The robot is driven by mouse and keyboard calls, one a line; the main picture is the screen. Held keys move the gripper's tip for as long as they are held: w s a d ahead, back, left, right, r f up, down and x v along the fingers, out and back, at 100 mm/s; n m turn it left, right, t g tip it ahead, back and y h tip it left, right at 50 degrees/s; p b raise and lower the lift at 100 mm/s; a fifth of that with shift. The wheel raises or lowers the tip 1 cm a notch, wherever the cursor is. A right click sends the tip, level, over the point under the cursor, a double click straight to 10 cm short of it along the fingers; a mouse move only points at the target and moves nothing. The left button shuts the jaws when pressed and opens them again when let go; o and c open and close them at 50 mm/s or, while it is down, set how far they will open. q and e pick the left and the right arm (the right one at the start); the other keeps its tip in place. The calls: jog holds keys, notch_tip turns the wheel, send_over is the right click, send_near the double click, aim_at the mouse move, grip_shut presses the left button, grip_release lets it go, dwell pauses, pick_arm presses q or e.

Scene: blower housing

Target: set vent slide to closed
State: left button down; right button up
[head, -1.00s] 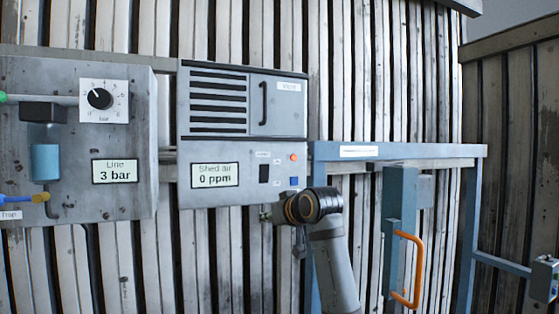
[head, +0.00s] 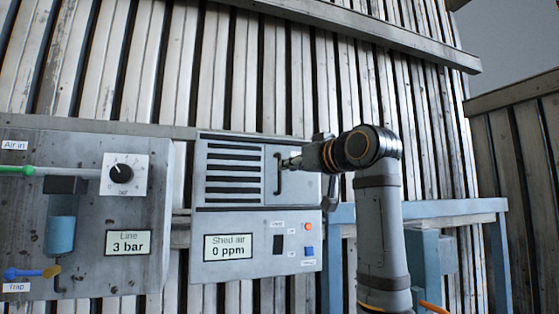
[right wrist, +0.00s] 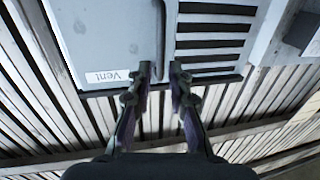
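The vent slide (head: 270,195) is a grey plate with a dark upright bar handle (head: 278,178), at the right of the vent box. The dark vent slots (head: 233,170) to its left are uncovered. My right gripper (head: 288,162) is at the upper part of the handle, coming from the right. In the right wrist view, the slide (right wrist: 105,35) with its "Vent" label (right wrist: 103,76) appears upside down. The gripper's fingers (right wrist: 160,72) are apart, one on each side of the handle in that picture. I cannot tell whether they touch it. My left gripper is not in view.
Below the slots is a panel with a "Shed air 0 ppm" display (head: 228,247), a black switch (head: 278,244) and small buttons. At left is the air box with a dial (head: 122,173) and a "Line 3 bar" display (head: 128,242). A blue frame (head: 450,210) stands at right.

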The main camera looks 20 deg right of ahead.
aim_at(280, 191)
jog(key=p+x, duration=0.3)
jog(key=x, duration=0.2)
jog(key=shift+w+a+r, duration=0.1)
jog(key=shift+a+r, duration=0.05)
jog(key=shift+w, duration=0.25)
grip_shut()
